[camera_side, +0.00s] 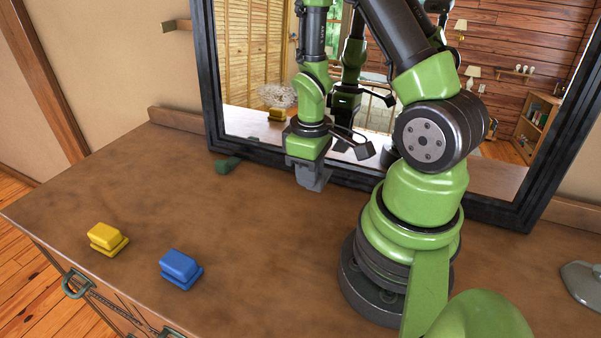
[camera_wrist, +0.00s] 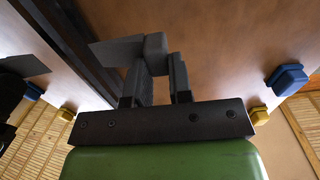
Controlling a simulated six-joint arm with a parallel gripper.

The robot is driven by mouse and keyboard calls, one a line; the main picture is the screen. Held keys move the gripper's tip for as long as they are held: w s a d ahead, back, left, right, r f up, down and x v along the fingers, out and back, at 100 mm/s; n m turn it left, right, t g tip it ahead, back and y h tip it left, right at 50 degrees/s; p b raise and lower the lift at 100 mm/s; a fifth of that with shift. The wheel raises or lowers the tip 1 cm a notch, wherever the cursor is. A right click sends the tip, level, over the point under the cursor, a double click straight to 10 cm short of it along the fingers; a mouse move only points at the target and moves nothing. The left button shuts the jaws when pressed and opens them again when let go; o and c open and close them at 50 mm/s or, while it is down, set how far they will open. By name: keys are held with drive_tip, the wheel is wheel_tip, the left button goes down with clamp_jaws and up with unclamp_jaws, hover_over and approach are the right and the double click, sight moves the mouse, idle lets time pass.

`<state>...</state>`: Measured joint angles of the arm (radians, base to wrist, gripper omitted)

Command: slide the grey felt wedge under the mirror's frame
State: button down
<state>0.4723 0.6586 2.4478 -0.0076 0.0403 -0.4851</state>
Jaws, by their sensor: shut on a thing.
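My gripper (camera_wrist: 158,82) is shut on the grey felt wedge (camera_wrist: 115,50), whose thin end points at the mirror's frame. In the wrist view the thin end overlaps the dark frame (camera_wrist: 78,42) and stays visible in front of it. I cannot tell whether they touch. In the side view my gripper (camera_side: 312,178) points down just in front of the bottom rail of the mirror's frame (camera_side: 345,177). The wedge is hard to tell from the grey fingers there. The mirror leans on the wall at the back of the dresser.
A dark green piece (camera_side: 228,165) lies at the frame's lower left corner. A yellow block (camera_side: 107,238) and a blue block (camera_side: 180,268) sit at the front left of the dresser top (camera_side: 250,230). A grey base (camera_side: 583,283) stands at the right edge. The middle is clear.

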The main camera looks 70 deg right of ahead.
sight(315, 198)
drive_tip(key=shift+f, duration=2.85)
drive_tip(key=shift+d+f, duration=0.1)
drive_tip(key=shift+d, duration=1.7)
drive_tip(key=c, duration=0.9)
unclamp_jaws()
drive_tip(key=shift+c, duration=0.2)
